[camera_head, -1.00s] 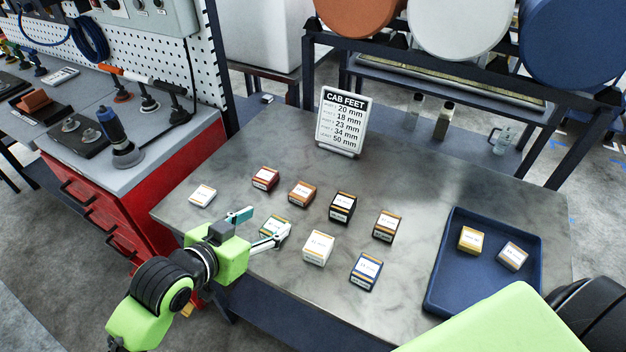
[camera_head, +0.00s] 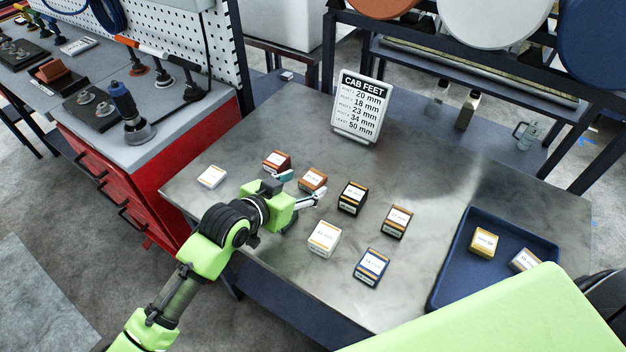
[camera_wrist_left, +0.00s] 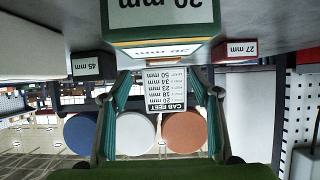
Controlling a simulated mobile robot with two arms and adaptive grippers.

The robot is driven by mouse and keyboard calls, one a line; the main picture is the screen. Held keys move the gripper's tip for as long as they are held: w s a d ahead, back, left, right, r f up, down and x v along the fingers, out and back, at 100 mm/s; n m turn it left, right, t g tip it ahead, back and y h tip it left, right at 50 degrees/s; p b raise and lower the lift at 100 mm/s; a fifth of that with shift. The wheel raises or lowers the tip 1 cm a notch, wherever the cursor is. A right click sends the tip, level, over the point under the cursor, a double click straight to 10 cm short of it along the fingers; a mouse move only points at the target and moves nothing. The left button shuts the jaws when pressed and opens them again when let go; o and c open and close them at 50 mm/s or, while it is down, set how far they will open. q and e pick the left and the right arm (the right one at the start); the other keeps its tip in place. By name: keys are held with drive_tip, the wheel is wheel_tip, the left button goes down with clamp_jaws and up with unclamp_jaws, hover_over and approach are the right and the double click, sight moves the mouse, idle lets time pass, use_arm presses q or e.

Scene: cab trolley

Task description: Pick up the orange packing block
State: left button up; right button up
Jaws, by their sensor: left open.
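In the left wrist view, which is upside down, the two fingers (camera_wrist_left: 162,92) are spread apart, and a green-sided block (camera_wrist_left: 160,35) marked 20 mm is close by. My right gripper is out of view.
A cream block (camera_head: 324,238), a blue block (camera_head: 371,266), a brown block (camera_head: 396,221) and a white block (camera_head: 211,176) stand around. A blue tray (camera_head: 452,250) at right holds two blocks. A CAB FEET sign (camera_head: 360,105) stands at the back.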

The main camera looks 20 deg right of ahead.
sight(312, 180)
use_arm(q)
drive_tip(key=shift+a+p+x, duration=0.25)
drive_tip(key=shift+p+x, duration=0.1)
drive_tip(key=shift+x, duration=2.15)
drive_tip(key=shift+w+f, duration=0.15)
drive_tip(key=shift+f, duration=0.05)
drive_tip(key=c, duration=1.2)
